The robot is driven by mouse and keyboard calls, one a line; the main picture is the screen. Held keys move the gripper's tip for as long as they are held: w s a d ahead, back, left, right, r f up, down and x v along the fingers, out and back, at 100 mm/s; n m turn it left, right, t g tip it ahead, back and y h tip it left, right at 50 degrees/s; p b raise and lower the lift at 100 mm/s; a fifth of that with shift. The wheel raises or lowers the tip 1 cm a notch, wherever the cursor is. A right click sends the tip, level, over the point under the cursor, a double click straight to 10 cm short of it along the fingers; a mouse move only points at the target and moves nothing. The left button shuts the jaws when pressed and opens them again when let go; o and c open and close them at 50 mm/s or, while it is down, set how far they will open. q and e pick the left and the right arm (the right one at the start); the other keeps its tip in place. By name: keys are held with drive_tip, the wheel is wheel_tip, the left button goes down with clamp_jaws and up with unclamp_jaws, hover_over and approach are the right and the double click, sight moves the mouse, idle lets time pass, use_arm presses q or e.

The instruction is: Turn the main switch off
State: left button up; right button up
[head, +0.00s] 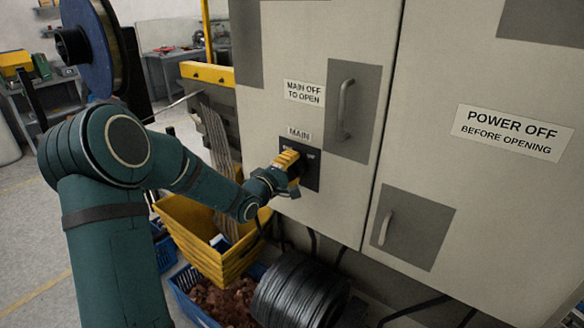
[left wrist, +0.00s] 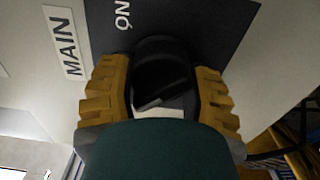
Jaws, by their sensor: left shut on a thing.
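The main switch is a black knob (left wrist: 160,68) on a dark plate (head: 313,174) on the grey cabinet, under a "MAIN" label (head: 299,133). My left gripper (head: 291,161) is at the plate and hides most of the knob in the head view. In the left wrist view its two yellow fingers stand on either side of the knob, shut on it. The "ON" mark (left wrist: 123,15) shows near the knob there. The gripper hides other marks, and I cannot tell the knob's exact setting. My right gripper is in neither view.
The cabinet doors have handles, one (head: 345,108) right above the switch and another (head: 385,228) lower right. Below stand a yellow bin (head: 190,225), a blue crate (head: 190,301) of copper scrap and a black cable coil (head: 297,290). Cables run along the floor.

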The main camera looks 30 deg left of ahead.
use_arm(q)
drive_tip(key=o, duration=1.2)
drive_tip(key=s, duration=0.8)
drive_tip(key=s+a, duration=0.1)
drive_tip(key=s, duration=0.3)
drive_tip(key=shift+w, duration=0.1)
